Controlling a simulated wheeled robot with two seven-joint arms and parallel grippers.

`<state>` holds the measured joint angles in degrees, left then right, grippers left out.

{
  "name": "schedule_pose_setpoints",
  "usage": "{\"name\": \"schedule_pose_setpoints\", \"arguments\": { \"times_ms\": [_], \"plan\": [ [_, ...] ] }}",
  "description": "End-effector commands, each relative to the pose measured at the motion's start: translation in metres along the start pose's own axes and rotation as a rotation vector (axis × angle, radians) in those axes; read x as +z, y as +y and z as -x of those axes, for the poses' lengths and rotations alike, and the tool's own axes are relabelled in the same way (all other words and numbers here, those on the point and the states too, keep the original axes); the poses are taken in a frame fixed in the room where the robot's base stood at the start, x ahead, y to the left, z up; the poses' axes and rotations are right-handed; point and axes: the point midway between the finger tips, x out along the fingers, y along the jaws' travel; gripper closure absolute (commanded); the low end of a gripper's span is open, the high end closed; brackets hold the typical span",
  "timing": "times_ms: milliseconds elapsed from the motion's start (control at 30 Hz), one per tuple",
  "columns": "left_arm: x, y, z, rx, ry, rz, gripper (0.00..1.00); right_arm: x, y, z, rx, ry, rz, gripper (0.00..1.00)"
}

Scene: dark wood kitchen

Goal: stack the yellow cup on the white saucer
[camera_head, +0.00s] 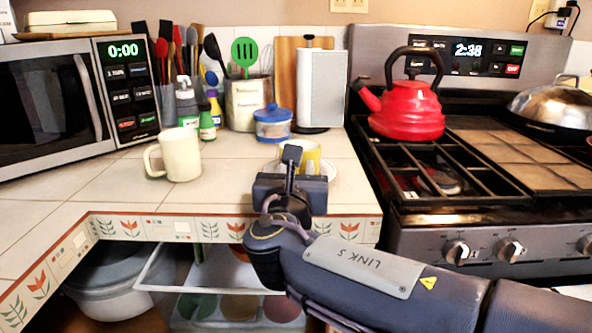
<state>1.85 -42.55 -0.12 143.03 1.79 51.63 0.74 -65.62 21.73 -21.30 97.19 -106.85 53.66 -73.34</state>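The yellow cup (313,149) is at the front of the tiled counter, partly hidden behind my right gripper. The white saucer (332,171) shows as a pale rim around the right of the gripper, beneath the cup in the picture. I cannot tell whether the cup rests on it or is held above it. My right gripper (292,158) is right in front of the cup. Its fingers overlap the cup, and their gap and any contact are hidden. My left gripper is out of view.
A cream mug (175,155) stands to the left, with a blue jar (272,123) behind the cup. A white speaker-like box (321,88) stands at the back. The stove with a red kettle (407,108) is right.

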Motion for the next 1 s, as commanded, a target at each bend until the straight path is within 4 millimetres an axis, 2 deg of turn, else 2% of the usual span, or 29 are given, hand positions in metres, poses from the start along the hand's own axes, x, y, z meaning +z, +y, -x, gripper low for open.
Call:
{"name": "schedule_pose_setpoints", "arguments": {
  "times_ms": [200,333,800,1000],
  "plan": [
    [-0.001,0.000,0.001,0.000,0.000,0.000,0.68,0.001,0.000,0.000,0.000,0.000,0.000,0.68],
    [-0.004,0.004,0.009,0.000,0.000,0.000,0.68,0.013,0.000,0.001,0.001,-0.001,0.000,0.68],
    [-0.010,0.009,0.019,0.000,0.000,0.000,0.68,0.010,0.001,0.097,0.004,0.000,0.001,0.68],
    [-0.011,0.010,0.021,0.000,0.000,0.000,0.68,0.009,0.000,0.117,0.001,0.000,0.000,0.68]
  ]
}}
